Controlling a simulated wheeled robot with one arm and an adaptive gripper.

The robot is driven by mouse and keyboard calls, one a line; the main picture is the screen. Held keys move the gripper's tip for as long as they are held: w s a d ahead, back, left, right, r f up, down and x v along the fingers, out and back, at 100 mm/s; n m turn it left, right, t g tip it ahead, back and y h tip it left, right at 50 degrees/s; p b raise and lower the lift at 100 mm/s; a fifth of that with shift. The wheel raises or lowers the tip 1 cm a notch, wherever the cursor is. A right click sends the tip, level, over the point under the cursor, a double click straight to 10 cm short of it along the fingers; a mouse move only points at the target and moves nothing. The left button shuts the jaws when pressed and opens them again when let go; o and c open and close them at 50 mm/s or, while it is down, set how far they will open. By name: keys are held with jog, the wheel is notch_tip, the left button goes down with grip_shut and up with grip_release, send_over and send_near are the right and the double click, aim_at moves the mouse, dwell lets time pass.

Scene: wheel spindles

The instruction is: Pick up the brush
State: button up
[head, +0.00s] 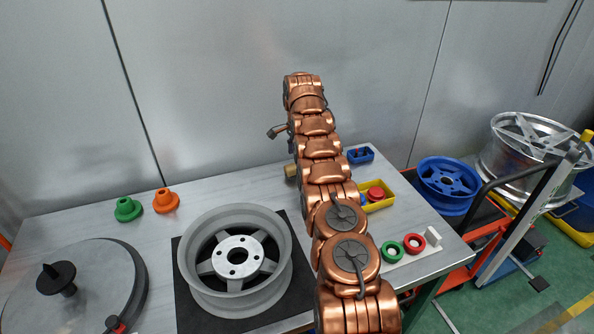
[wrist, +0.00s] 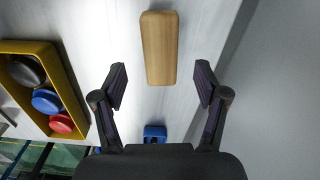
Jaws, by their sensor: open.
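The brush shows in the wrist view as a plain wooden block (wrist: 159,45), lying lengthwise on the grey table; no bristles show. In the head view a small part of what looks like the same wooden piece (head: 291,171) peeks out left of my arm, near the table's back edge. My gripper (wrist: 161,84) is open and empty. Its fingertips are on either side of the near end of the block, with a gap on both sides, and most of the block lies beyond them. Whether they are at the block's height cannot be told. The arm hides the gripper in the head view.
A yellow bin (wrist: 70,80) with black, blue and red round parts is left of the gripper. A small blue box (wrist: 155,133) lies between the finger bases. A wheel rim (head: 235,306) sits on a black mat. The wall is close behind the table.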

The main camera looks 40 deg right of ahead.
jog(key=shift+f+p, duration=1.25)
jog(key=shift+f, duration=1.75)
jog(key=shift+w, duration=0.1)
jog(key=c, duration=1.3)
